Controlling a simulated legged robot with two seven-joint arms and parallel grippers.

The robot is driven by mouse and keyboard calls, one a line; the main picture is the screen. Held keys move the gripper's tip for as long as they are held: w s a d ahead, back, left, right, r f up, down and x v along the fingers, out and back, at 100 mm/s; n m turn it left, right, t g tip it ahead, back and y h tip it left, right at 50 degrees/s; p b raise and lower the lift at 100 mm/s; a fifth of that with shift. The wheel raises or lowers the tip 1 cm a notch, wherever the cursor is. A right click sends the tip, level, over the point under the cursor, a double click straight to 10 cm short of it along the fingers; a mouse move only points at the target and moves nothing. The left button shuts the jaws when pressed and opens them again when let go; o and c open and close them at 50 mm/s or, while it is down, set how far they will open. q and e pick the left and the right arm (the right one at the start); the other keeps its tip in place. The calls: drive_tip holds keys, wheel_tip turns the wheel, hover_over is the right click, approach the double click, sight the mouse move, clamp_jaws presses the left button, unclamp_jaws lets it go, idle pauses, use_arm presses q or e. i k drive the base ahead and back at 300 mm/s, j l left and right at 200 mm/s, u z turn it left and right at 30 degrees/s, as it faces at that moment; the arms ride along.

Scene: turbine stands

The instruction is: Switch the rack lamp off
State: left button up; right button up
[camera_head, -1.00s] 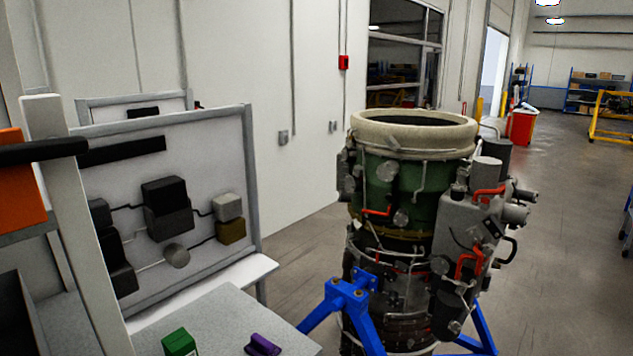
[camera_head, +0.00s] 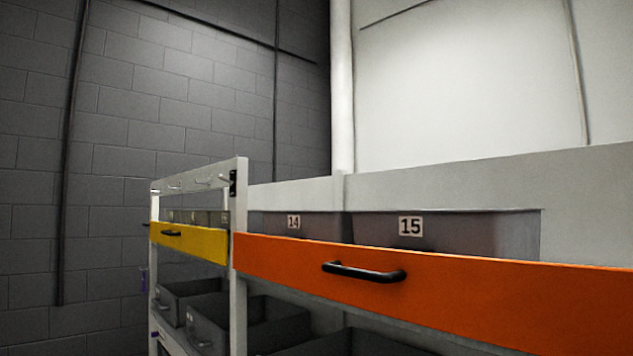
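A rack (camera_head: 239,300) with a pale frame stands close in front of me and runs off to the right. It has an orange front panel (camera_head: 480,300) with a black handle (camera_head: 364,272), and a yellow panel (camera_head: 205,244) with a black handle (camera_head: 171,233) on its left section. I cannot make out a lamp or a lamp switch on it. A small dark piece (camera_head: 233,183) sits on the upper post; I cannot tell what it is. Neither of my grippers is in view.
Grey bins labelled 14 (camera_head: 310,225) and 15 (camera_head: 465,234) stand behind the orange panel. Open dark bins (camera_head: 245,325) sit lower down. A dark block wall (camera_head: 120,120) and a white wall (camera_head: 460,85) rise behind. A pale vertical pipe (camera_head: 342,90) stands between them.

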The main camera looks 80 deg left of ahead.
sight(220, 176)
drive_tip(key=u, duration=0.45)
drive_tip(key=j+u, duration=0.15)
drive_tip(key=u, duration=0.75)
drive_tip(key=j+u, duration=0.15)
drive_tip(key=u, duration=0.8)
drive_tip(key=i+u, duration=0.1)
drive_tip(key=u, duration=0.35)
drive_tip(key=i+j+u, duration=0.35)
drive_tip(key=i, duration=0.2)
